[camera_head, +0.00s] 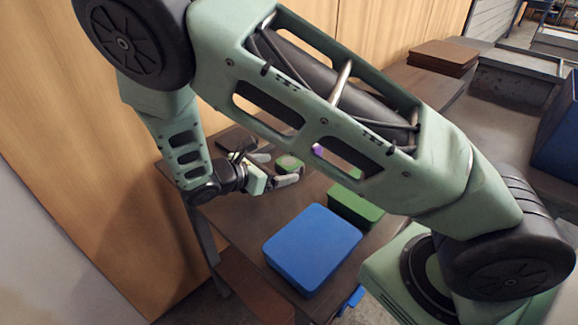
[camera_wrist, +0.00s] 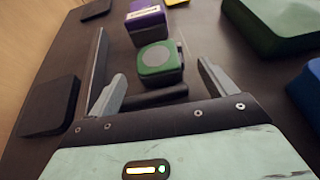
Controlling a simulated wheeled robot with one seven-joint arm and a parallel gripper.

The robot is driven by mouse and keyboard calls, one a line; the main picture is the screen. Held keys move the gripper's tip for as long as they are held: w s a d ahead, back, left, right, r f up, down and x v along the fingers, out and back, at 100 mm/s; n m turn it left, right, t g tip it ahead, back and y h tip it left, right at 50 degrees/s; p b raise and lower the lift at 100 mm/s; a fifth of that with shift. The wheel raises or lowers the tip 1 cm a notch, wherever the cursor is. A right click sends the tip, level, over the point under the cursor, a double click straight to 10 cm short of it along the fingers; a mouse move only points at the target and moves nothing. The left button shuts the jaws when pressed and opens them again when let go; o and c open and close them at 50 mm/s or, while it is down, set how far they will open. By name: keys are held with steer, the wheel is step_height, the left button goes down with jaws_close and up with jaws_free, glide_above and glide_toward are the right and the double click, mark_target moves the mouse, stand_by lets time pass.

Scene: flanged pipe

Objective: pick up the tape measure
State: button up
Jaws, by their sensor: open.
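The tape measure (camera_wrist: 160,62) is a small green block with a round grey disc on its top face. It sits on the dark table, just beyond and between my fingertips in the wrist view. It also shows in the head view (camera_head: 289,162), beside my gripper (camera_head: 273,183). In the wrist view my gripper (camera_wrist: 160,80) is open, with one finger to the left and one to the right of the tape measure. No contact shows. A dark bar lies between the fingers, on the near side of the tape measure; I cannot tell what it belongs to.
A purple block (camera_wrist: 147,22) stands close behind the tape measure. A green box (camera_head: 356,205) and a larger blue box (camera_head: 312,248) stand to the right. A dark flat piece (camera_wrist: 50,105) lies left of the gripper. A wooden wall (camera_head: 80,130) borders the table.

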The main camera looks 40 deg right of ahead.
mark_target(281, 166)
steer(key=x, duration=0.5)
steer(key=shift+d+r+p, duration=0.1)
steer(key=shift+d+p, duration=0.05)
steer(key=shift+p, duration=0.15)
steer(key=shift+w, duration=0.1)
steer(key=c, duration=1.2)
